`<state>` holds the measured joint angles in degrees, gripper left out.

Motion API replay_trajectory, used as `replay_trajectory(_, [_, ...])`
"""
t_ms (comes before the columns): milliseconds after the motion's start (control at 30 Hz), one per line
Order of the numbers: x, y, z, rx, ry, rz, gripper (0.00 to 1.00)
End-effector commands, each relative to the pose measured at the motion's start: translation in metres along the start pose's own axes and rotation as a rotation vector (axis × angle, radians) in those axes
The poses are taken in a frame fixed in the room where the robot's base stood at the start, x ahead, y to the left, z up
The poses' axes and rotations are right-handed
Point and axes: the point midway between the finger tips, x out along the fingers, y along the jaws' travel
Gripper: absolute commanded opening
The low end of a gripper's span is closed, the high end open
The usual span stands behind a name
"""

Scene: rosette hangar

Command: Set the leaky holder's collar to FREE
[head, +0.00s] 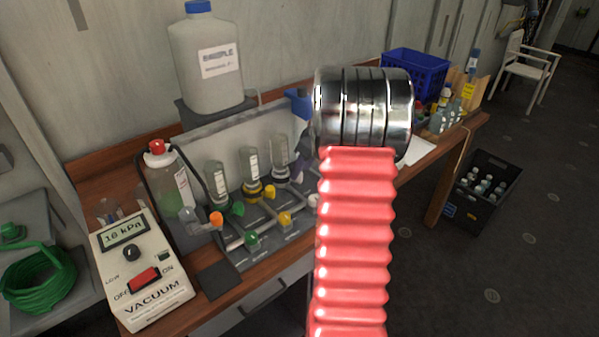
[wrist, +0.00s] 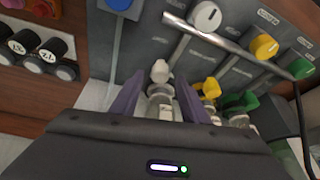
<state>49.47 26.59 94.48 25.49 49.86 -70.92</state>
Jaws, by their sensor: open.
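Three clear holders with labels stand on a grey manifold board (head: 225,262). In the head view, the left holder (head: 217,178) is by a green collar (head: 237,209), the middle holder (head: 250,163) has a yellow collar (head: 265,192), and the right holder (head: 280,158) looks pale grey. In the wrist view, my gripper (wrist: 158,100) is open, its purple fingers on either side of the pale holder (wrist: 161,88). I cannot tell whether they touch it. Collar markings are unreadable, and no leak shows.
The vacuum box (head: 140,270) has a red switch and a small display. A trap bottle (head: 165,185) with a red cap stands beside it. White (wrist: 206,16), yellow (wrist: 264,46) and green (wrist: 302,68) knobs are close to my gripper. A large sample jug (head: 205,65) stands behind.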

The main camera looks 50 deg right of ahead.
Motion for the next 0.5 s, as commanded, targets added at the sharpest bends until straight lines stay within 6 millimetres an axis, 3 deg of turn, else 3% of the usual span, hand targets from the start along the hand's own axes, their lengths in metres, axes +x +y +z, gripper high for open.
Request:
replay_trajectory(200, [0.02, 0.0, 0.0, 0.002, 0.0, -0.001, 0.41])
replay_trajectory(500, [0.022, 0.0, 0.0, 0.002, 0.0, 0.0, 0.41])
